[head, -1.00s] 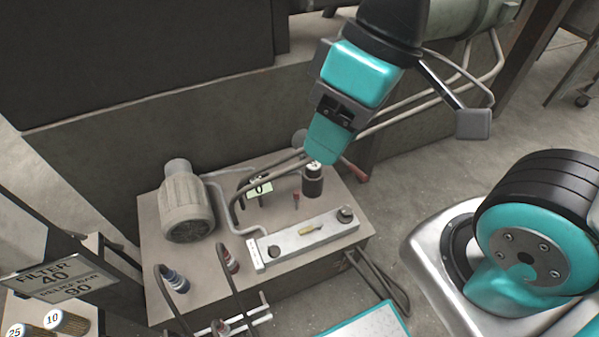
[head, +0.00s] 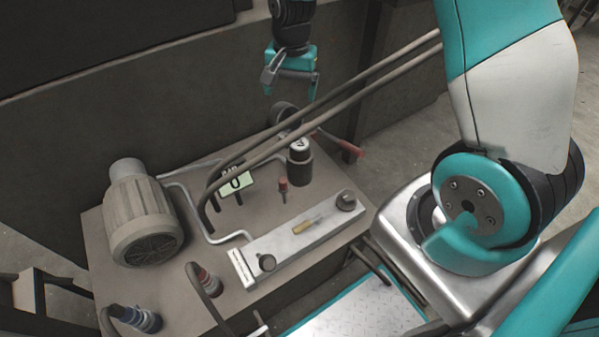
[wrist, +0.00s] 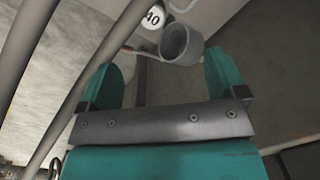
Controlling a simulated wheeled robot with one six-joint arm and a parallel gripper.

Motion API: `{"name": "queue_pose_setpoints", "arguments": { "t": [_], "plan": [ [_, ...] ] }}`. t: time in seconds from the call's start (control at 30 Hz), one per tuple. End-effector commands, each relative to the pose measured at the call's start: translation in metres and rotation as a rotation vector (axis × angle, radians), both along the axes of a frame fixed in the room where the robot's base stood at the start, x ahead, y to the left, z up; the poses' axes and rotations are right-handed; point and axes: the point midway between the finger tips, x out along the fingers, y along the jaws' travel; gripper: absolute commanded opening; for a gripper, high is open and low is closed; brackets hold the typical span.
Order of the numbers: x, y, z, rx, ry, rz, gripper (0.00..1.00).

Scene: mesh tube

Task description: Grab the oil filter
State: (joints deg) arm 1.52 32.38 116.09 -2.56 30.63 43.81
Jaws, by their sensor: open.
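The oil filter (head: 299,165) appears to be the dark upright cylinder with a white, marked top at the back right of the bench. In the wrist view, a white disc reading 40 (wrist: 154,17), apparently its top, shows at the upper edge beyond the fingers; its body is mostly out of frame. My gripper (head: 290,90) is open and empty, with teal fingers pointing down. It is above and behind the filter in the head view, apart from it. The wrist view shows the gap between the fingers (wrist: 162,72) clear.
Two hoses (head: 330,100) slant close by the filter. A grey cup (wrist: 180,43) sits beside the disc; a red-handled part (head: 338,143) is near it. The bench holds a motor (head: 145,220), a gauge (head: 237,183) and a manifold (head: 300,235). The wall (head: 150,90) is behind.

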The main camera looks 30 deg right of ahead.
Motion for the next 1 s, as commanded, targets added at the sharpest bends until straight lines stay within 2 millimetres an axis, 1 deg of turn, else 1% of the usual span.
{"name": "queue_pose_setpoints", "arguments": {
  "t": [0.03, 0.1, 0.2, 0.27, 0.5, 0.6, 0.7, 0.9, 1.0],
  "plan": [
    [0.006, -0.01, -0.026, -0.013, 0.009, -0.052, 0.9],
    [0.01, -0.018, -0.04, -0.028, 0.016, -0.104, 0.9],
    [0.012, -0.023, -0.056, -0.037, 0.021, -0.135, 0.9],
    [0.012, -0.024, -0.066, -0.038, 0.022, -0.139, 0.9],
    [0.011, -0.023, -0.121, -0.038, 0.023, -0.135, 0.9],
    [0.011, -0.023, -0.141, -0.037, 0.022, -0.134, 0.9],
    [0.011, -0.023, -0.156, -0.037, 0.021, -0.134, 0.9],
    [0.011, -0.023, -0.169, -0.037, 0.019, -0.133, 0.9],
    [0.01, -0.025, -0.182, -0.037, 0.021, -0.134, 0.9]
  ]
}}
